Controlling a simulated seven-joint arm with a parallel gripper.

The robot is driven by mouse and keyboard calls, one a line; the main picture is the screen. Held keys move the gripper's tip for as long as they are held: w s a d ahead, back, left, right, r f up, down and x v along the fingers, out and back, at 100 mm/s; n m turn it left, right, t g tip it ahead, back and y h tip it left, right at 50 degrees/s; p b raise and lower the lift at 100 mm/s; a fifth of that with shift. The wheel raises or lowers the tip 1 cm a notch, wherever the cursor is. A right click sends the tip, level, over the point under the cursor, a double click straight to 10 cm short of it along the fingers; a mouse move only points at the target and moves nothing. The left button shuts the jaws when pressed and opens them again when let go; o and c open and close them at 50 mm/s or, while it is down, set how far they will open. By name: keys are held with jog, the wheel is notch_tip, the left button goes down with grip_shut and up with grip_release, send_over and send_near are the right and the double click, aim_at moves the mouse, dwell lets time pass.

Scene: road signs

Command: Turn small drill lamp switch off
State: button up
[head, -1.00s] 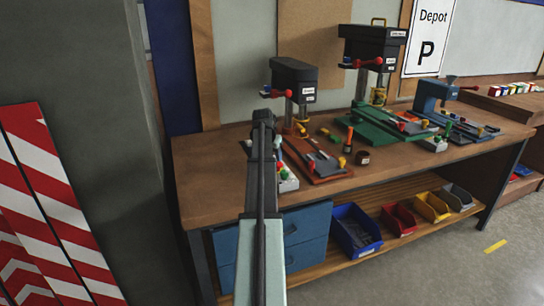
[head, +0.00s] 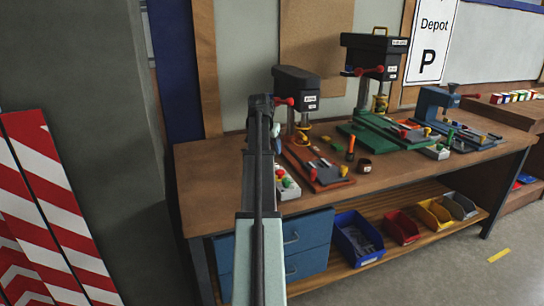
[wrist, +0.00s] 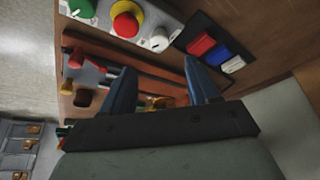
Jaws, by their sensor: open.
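The small drill (head: 296,82) is the dark-headed drill press with a red handle at the left of the bench, in the head view. Its control box (head: 287,186) stands at the front, partly hidden by my arm. I cannot tell which is the lamp switch. My gripper (wrist: 160,88) is open and empty, its blue fingers pointing towards these controls; contact is not visible.
A larger drill press (head: 375,55) and a blue machine (head: 432,103) stand further right on the wooden bench (head: 205,190). An orange-handled tool (head: 350,148) and a small brown cup (head: 364,166) stand between. A grey pillar and striped boards (head: 45,190) are at left.

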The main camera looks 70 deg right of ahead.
jog(key=shift+v, duration=2)
